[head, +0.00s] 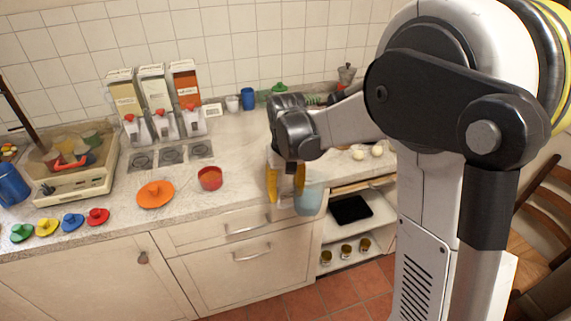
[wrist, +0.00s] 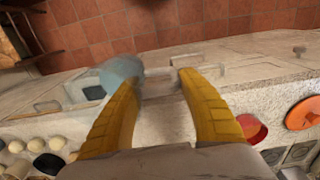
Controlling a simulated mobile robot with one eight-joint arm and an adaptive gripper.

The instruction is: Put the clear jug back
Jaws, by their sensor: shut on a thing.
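The clear jug (head: 308,198), bluish and see-through, is in the head view at the counter's front edge, above the open shelves. My gripper (head: 286,187) points down beside its left side, with its yellow fingers spread around a narrow part that I cannot make out clearly. In the wrist view the jug (wrist: 122,72) shows past the left fingertip, and my gripper (wrist: 158,80) has a blurred part between its fingers, perhaps the handle. The jug looks roughly upright. Its base is against the view of the shelves, so its exact height is unclear.
Small coloured lids lie at the front left. Below right, open shelves hold a black tray (head: 350,209) and small jars (head: 346,251). Pale round items lie behind.

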